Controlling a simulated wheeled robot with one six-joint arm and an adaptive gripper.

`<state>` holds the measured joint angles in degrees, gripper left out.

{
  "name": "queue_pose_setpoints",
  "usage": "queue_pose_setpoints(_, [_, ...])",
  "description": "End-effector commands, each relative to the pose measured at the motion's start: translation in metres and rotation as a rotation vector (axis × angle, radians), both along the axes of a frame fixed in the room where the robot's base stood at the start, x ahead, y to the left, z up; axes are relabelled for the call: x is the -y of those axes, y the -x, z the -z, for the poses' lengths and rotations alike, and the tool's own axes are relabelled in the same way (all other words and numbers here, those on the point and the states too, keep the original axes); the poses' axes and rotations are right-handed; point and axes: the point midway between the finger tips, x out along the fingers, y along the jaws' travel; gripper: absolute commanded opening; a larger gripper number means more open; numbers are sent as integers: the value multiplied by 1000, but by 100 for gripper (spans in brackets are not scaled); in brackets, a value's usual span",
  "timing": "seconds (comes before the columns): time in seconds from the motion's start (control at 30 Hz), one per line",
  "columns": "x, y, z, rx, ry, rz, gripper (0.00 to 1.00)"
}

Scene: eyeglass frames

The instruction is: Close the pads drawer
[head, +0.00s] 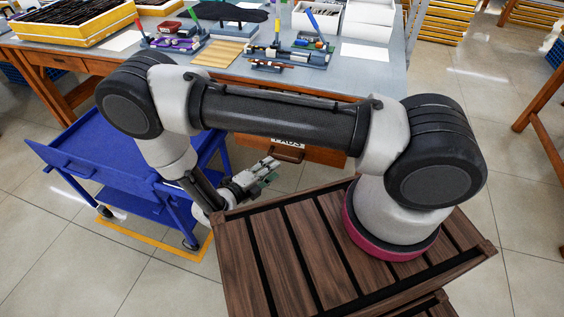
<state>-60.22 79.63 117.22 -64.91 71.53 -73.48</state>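The pads drawer (320,157) is under the workbench, with a brown wooden front, a white label reading PADS (288,142) and a dark handle (287,154). My arm crosses in front of its upper part, so I cannot tell how far the drawer stands out from the bench. My gripper (269,172) is low, just in front of and slightly left of the handle, pointing toward it. I see no clear contact with the drawer. The fingers are small in this view, and I cannot tell whether they are open or shut.
A blue cart (100,150) stands left of my gripper, close to my forearm. The workbench (365,80) holds yellow-edged trays, tools, white bins and eyeglass parts. A wooden table leg (545,148) stands at the far right.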

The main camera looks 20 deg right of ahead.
Motion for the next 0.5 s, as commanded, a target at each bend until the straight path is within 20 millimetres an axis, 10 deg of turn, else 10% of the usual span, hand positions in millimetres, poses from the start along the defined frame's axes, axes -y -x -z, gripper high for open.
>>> queue_pose_setpoints(0.5, [51,-29,8,-79,56,-12,35])
